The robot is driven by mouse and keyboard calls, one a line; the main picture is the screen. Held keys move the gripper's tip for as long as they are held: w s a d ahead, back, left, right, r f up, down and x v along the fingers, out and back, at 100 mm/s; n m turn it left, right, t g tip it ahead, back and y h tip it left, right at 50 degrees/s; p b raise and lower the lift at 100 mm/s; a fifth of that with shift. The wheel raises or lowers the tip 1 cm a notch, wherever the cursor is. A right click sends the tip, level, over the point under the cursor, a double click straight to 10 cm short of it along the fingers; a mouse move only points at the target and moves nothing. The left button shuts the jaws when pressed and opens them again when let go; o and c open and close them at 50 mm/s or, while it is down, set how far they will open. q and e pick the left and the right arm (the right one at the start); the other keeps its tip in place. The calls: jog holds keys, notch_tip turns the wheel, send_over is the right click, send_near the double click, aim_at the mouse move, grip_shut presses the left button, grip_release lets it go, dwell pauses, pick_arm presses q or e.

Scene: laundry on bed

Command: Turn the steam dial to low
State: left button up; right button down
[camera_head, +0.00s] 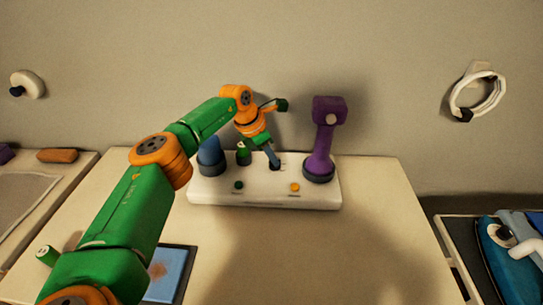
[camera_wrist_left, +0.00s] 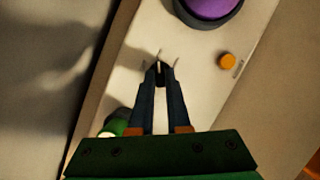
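The white steam station (camera_head: 262,193) stands on the table against the wall. My left gripper (camera_head: 273,160) reaches down to the middle of its top, between the blue part and the purple steamer. In the left wrist view, my left gripper (camera_wrist_left: 161,66) has its fingertips close together around a small dark piece, which appears to be the steam dial (camera_wrist_left: 158,67). Thin marks show on the white panel around the fingertips. The dial is mostly hidden by the fingers, and its setting cannot be read. My right gripper is not in view.
A purple steamer (camera_head: 322,140) stands on the right of the station, near an orange button (camera_head: 295,187). A blue part (camera_head: 210,157) and a dark green button (camera_head: 238,185) are on the left. The table's right side is clear.

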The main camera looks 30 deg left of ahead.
aim_at(263, 172)
pick_arm(q)
jog(key=o, duration=0.4)
jog(key=shift+o, duration=0.2)
jog(key=b+v, duration=0.1)
jog(key=v, duration=0.6)
